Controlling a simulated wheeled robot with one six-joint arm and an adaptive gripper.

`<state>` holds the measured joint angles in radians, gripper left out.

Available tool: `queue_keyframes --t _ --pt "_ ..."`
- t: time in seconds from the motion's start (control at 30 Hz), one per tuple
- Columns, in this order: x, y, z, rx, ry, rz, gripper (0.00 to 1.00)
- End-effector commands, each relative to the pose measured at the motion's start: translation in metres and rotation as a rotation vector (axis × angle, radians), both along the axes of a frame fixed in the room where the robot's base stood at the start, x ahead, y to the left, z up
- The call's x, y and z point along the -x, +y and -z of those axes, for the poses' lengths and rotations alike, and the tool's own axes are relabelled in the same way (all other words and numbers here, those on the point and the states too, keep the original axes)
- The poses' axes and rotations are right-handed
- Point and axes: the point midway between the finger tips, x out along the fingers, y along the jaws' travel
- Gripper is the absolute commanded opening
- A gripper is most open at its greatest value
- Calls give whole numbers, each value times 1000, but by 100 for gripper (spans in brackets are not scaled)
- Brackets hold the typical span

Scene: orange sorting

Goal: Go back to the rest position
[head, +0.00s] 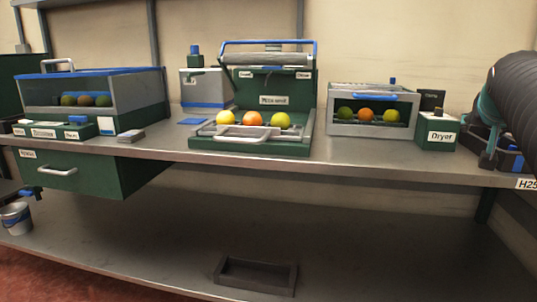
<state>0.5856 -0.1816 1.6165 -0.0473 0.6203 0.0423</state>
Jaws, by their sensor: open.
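My gripper does not show in the head view, so its pose cannot be seen. The open green press-like machine (250,147) in the middle has a yellow fruit (225,117), an orange fruit (252,118) and another yellow fruit (281,120) in a row on its front. The grey box with a blue handle (340,130) holds a green fruit (345,114), an orange one (366,115) and a yellow one (391,116). The clear-fronted green box (155,95) at the left holds several darker fruits (85,100).
A metal bench (330,152) carries the machines. A green box labelled Dryer (436,134) stands near a large black ribbed object (517,95) at the right edge. A green drawer (110,175) hangs below. The lower shelf holds a dark tray (256,287) and a bucket (16,218).

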Motion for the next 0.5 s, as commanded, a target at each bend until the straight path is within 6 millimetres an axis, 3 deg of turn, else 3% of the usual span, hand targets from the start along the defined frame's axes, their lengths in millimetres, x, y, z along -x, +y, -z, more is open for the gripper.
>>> queue_keyframes --t 0.27,0.37,0.5 --pt "17 15 63 -81 125 -9 54" --pt "27 32 90 -116 183 -28 54" --pt "48 73 133 -170 279 -81 54"
